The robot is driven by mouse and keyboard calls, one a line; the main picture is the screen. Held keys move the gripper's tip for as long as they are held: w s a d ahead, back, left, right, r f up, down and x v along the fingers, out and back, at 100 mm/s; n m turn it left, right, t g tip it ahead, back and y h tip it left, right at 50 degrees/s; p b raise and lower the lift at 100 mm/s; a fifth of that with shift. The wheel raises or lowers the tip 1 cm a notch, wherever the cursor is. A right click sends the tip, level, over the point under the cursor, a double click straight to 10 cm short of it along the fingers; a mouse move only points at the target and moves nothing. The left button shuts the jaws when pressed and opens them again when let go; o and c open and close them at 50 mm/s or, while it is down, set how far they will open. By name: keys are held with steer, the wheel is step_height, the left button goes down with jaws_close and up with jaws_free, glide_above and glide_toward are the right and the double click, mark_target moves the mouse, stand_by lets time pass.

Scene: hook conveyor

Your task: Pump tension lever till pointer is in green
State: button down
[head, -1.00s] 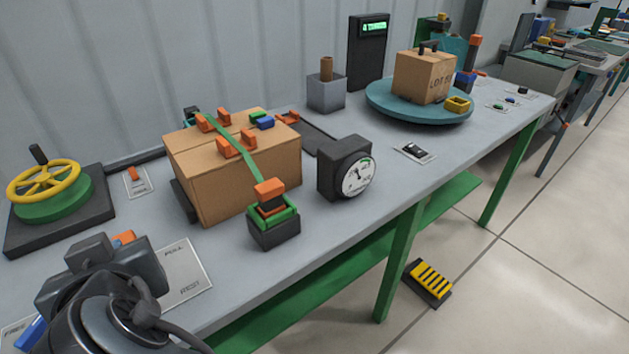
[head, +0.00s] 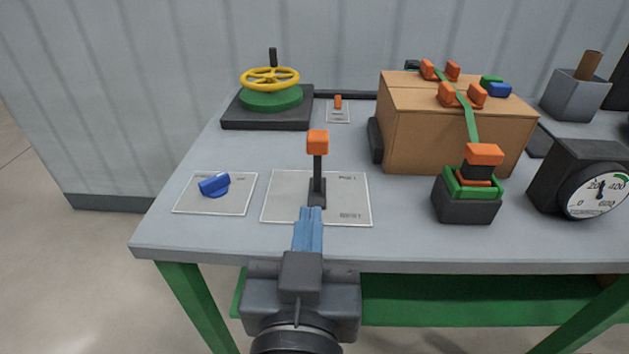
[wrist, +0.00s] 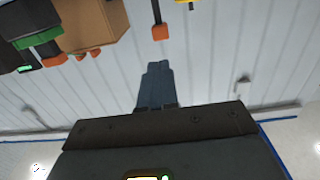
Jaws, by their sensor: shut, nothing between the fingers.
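An upright lever with a black stem and orange knob (head: 317,143) stands on a light plate (head: 345,208) with faint lettering. The knob also shows in the wrist view (wrist: 160,33). My gripper (head: 309,212) is shut and empty, its blue fingertips at or just in front of the lever's foot in the head view. I cannot tell whether they touch it. The wrist view shows the fingers (wrist: 155,72) together, apart from the knob. The dial gauge (head: 597,192) is at the right edge.
A strapped cardboard box (head: 440,125) stands right of the lever, with a green and orange buckle block (head: 468,195) in front. A blue knob (head: 214,184) on a plate is to the left. A yellow handwheel (head: 270,79) stands behind. The table's front edge lies under my wrist.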

mark_target(316, 147)
steer(key=shift+s+a+f, duration=0.1)
steer(key=shift+s+f, duration=0.15)
steer(key=shift+s, duration=0.2)
steer(key=w, duration=0.4)
steer(key=w+p, duration=0.1)
steer(key=w, duration=0.4)
steer(key=w+p, duration=0.1)
steer(key=w, duration=0.4)
steer(key=shift+d+r, duration=0.1)
steer(key=shift+d, duration=0.15)
steer(key=shift+w+r+p, duration=0.1)
steer(key=shift+p, duration=0.25)
